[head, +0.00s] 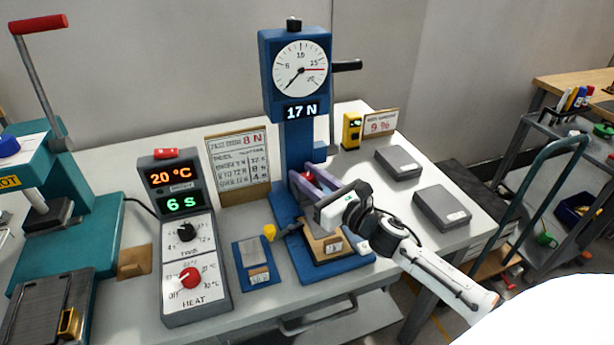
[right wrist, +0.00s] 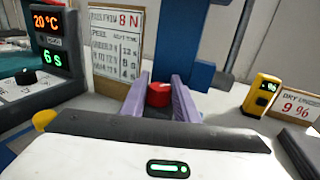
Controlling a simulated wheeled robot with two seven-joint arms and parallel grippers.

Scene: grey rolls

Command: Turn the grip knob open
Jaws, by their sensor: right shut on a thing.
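The red grip knob (right wrist: 159,95) sits on the blue tester, between the two purple fingers of my right gripper (right wrist: 162,88) in the right wrist view. The fingers are shut on it, one on each side. In the head view my right gripper (head: 306,176) reaches in from the right at the tester's column, and only a little red shows between the fingers. The blue tester (head: 292,150) carries a round dial and a display reading 17 N. How far the knob is turned cannot be told. My left gripper is not in view.
A grey heat unit (head: 209,250) with two knobs stands left of the tester. A teal press (head: 95,215) is at the far left. A lever (head: 347,65) sticks out beside the dial.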

